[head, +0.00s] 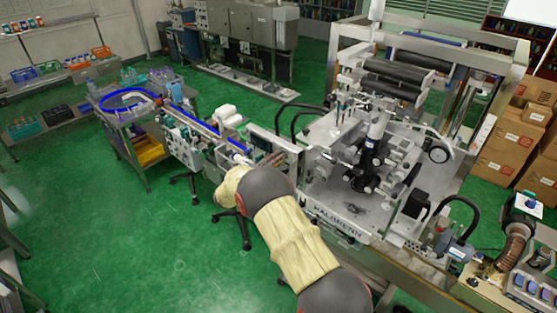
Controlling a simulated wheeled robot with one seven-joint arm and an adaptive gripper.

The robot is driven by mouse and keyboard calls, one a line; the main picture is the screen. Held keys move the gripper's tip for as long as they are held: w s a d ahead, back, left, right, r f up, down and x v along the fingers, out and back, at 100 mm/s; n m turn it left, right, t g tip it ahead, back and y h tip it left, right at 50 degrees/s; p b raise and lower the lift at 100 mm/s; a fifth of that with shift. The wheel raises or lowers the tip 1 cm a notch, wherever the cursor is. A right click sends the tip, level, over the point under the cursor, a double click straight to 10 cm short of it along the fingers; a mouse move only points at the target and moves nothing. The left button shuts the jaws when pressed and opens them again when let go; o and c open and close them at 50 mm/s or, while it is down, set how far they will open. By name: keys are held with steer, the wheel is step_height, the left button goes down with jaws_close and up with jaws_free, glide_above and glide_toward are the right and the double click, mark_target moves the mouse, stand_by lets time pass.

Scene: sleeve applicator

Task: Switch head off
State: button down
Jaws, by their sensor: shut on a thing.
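The sleeve applicator (345,205) stands right of centre, a pale metal machine with a name plate along its front edge. Its head, a dark upright cylinder (376,135) among rods and rollers, rises from the middle of the deck. A panel (262,138) on a post stands at the machine's left front corner, partly behind my arm. My yellow and grey arm reaches up from the bottom right to beside this panel. No switch can be made out at this size.
A narrow conveyor (205,125) runs left from the machine to a cart (125,110) with a blue-rimmed table. Cardboard boxes (515,140) are stacked at the right. A dark hose (463,208) curves at the front right corner. Green floor (150,245) is clear at lower left.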

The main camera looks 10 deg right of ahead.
steer(key=shift+r, duration=0.1)
steer(key=c, duration=1.7)
jaws_free()
steer(key=shift+o, duration=0.2)
steer(key=v, duration=1.2)
steer(key=shift+w, duration=0.1)
